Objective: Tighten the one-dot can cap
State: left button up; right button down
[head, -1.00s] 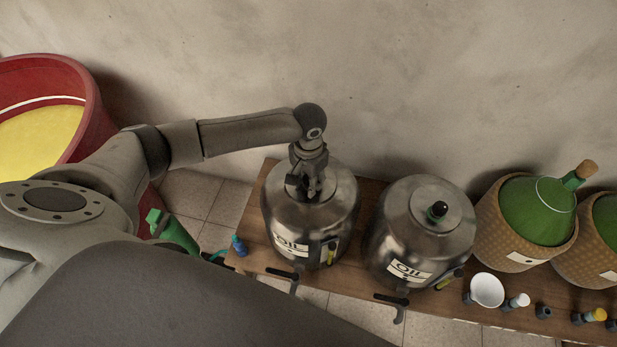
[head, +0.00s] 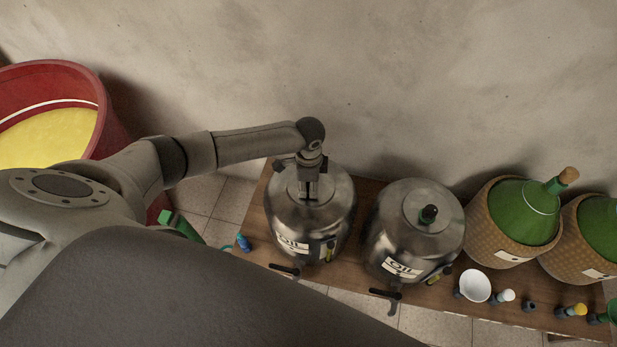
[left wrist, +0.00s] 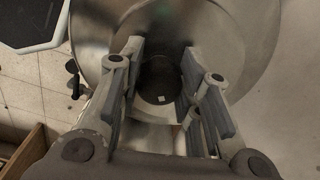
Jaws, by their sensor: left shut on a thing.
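The left steel oil can (head: 290,222) stands upright on the wooden bench. My left gripper (head: 309,192) points down at its top, shut on a dark cap. In the left wrist view the dark cap (left wrist: 160,72) sits between the fingers, with one small white mark on it. The fingers hide the cap in the head view, and how far it is screwed down cannot be told. A second steel can (head: 400,238) stands to the right with a dark cap (head: 428,214) on top. My right gripper is not in view.
Green demijohns in wicker (head: 523,212) stand at the right. A white bowl (head: 475,285) and several small stoppers line the bench's (head: 255,258) front edge. Can taps stick out in front. A red tub (head: 108,125) of yellow stuff stands left, the wall behind.

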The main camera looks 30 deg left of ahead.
pick_arm(q)
jog(key=m, duration=0.3)
jog(key=shift+w+r+m+p, duration=0.1)
jog(key=shift+r+m+p, duration=0.05)
jog(key=shift+m+p, duration=0.2)
jog(key=shift+w+m, duration=0.1)
jog(key=shift+m, duration=1.55)
jog(key=o, duration=0.9)
jog(key=shift+o, duration=0.6)
notch_tip(320, 180, up, 12)
